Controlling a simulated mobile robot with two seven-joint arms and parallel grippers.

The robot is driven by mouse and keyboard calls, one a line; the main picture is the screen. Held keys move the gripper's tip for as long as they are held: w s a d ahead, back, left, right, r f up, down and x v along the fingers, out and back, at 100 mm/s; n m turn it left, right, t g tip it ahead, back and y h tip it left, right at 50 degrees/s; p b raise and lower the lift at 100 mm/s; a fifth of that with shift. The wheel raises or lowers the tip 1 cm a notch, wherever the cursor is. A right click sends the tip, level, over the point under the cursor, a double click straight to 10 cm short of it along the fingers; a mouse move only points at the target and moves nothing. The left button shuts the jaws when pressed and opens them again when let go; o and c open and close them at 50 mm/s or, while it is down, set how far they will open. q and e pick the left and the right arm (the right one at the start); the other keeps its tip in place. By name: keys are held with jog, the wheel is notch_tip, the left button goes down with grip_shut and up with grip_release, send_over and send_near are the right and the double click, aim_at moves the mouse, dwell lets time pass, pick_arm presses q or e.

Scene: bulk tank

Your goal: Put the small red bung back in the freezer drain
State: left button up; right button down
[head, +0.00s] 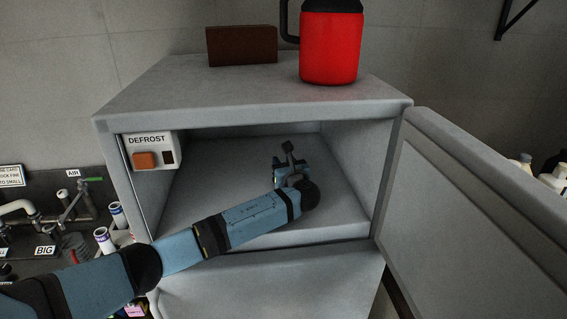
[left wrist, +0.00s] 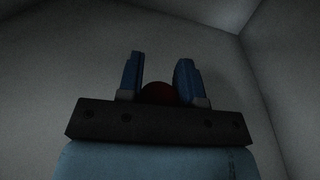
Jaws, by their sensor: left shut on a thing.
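My left gripper (head: 289,160) reaches into the open freezer compartment (head: 235,165). In the left wrist view my left gripper (left wrist: 160,78) has its two blue fingers around a small dark red round thing, the bung (left wrist: 159,93), low between them, and is shut on it. The bung cannot be made out in the head view. The drain does not show in either view; the gripper and arm cover part of the compartment. My right gripper is not in view.
The freezer door (head: 480,215) stands open on the right. A red jug (head: 330,45) and a brown block (head: 242,46) stand on top. A DEFROST box (head: 151,150) is at the compartment's upper left. A sink area (head: 50,215) lies left.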

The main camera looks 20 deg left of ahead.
pick_arm(q)
jog(key=shift+s+d+f, duration=0.1)
jog(key=shift+s+f, duration=0.05)
jog(key=shift+f, duration=0.55)
jog(key=o, duration=1)
jog(key=shift+f, duration=0.1)
jog(key=shift+s+d, duration=0.25)
jog(key=b+v, duration=0.1)
jog(key=v, duration=0.3)
jog(key=r+b+v, duration=0.1)
jog(key=v, duration=0.3)
jog(key=b+v, duration=0.1)
jog(key=v, duration=0.3)
jog(key=shift+s+d+r, duration=0.25)
jog(key=shift+d+r, duration=0.05)
jog(key=shift+r, duration=0.1)
